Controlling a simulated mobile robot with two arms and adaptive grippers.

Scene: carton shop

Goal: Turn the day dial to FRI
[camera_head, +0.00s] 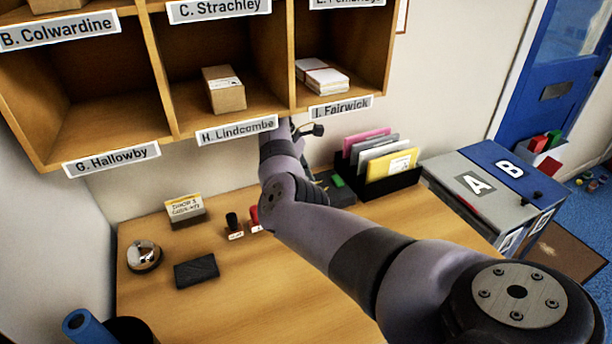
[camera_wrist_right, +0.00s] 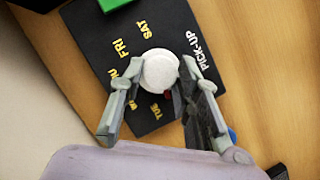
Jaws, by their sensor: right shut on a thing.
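The day dial is a white round knob (camera_wrist_right: 159,72) on a black panel (camera_wrist_right: 183,22). Yellow lettering on the panel reads SAT and FRI, with other day labels partly covered, and PICK-UP in white. My right gripper (camera_wrist_right: 158,82) is shut on the knob, one finger on each side. A small red spot shows at the knob's lower edge; I cannot tell which day the dial points to. In the head view my right arm reaches over the desk and hides the knob; part of the dark panel (camera_head: 341,196) shows beside it. My left gripper is not in view.
Wooden pigeonholes (camera_head: 165,65) hang above the arm. Stamps (camera_head: 233,224), a black pad (camera_head: 196,271) and a tape roll (camera_head: 144,256) lie on the desk (camera_head: 240,290).

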